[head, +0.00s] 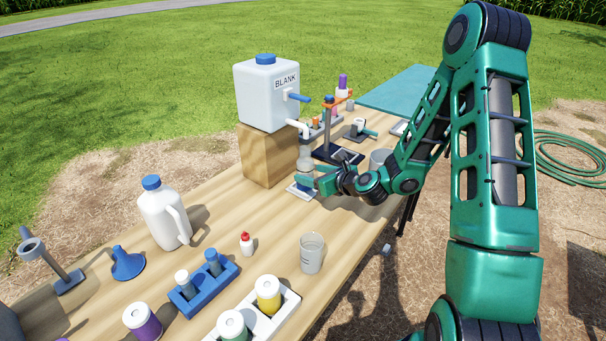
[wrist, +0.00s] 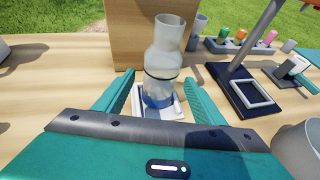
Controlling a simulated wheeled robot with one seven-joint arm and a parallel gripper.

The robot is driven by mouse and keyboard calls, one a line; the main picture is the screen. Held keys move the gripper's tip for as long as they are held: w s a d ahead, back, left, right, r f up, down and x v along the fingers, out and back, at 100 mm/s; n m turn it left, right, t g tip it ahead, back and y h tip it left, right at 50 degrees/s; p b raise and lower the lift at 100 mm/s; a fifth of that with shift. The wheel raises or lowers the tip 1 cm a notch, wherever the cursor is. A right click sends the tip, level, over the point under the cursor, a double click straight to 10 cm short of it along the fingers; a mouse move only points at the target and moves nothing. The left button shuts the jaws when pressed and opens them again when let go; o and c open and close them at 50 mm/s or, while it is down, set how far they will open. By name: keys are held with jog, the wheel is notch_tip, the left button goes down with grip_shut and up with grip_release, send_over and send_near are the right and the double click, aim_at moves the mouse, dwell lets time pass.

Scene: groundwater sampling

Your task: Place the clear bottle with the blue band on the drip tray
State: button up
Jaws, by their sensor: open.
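The clear bottle with the blue band (wrist: 161,68) stands upright on the drip tray (wrist: 178,108), a small white-rimmed tray. In the head view the bottle (head: 305,163) is under the spout of the white BLANK container, and the tray (head: 301,191) shows beneath it. My gripper (wrist: 160,92) is open, with one green finger on each side of the bottle. A gap shows between the bottle and the right finger; contact on the left is hard to tell. In the head view my gripper (head: 318,181) is beside the bottle, partly hiding it.
The white BLANK container (head: 268,95) sits on a wooden block (head: 262,155) behind the bottle. A dark stand (head: 338,155) and a grey cup (head: 379,160) are close to the right. A white jug (head: 164,213), a clear beaker (head: 312,252) and several other bottles occupy the near table.

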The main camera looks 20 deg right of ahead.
aim_at(309, 174)
jog(key=shift+v, duration=2.2)
jog(key=shift+s+a+r+n, duration=0.1)
jog(key=shift+s+a+n, duration=0.1)
jog(key=shift+n, duration=0.3)
jog(key=s+d+r+n+g+h, duration=0.1)
jog(key=s+d+r+n+g, duration=0.3)
jog(key=s+n, duration=0.4)
jog(key=s+d+r+n+g+h, duration=0.2)
jog(key=s+n, duration=0.6)
jog(key=s, duration=1.1)
jog(key=s+d+r+n+g+h, duration=0.1)
jog(key=s+d+r+n+g, duration=0.5)
jog(key=s, duration=0.7)
jog(key=shift+s+d+r+n+g+h, duration=0.3)
jog(key=shift+s+d+r+n+g, duration=0.15)
jog(key=shift+d+n, duration=0.7)
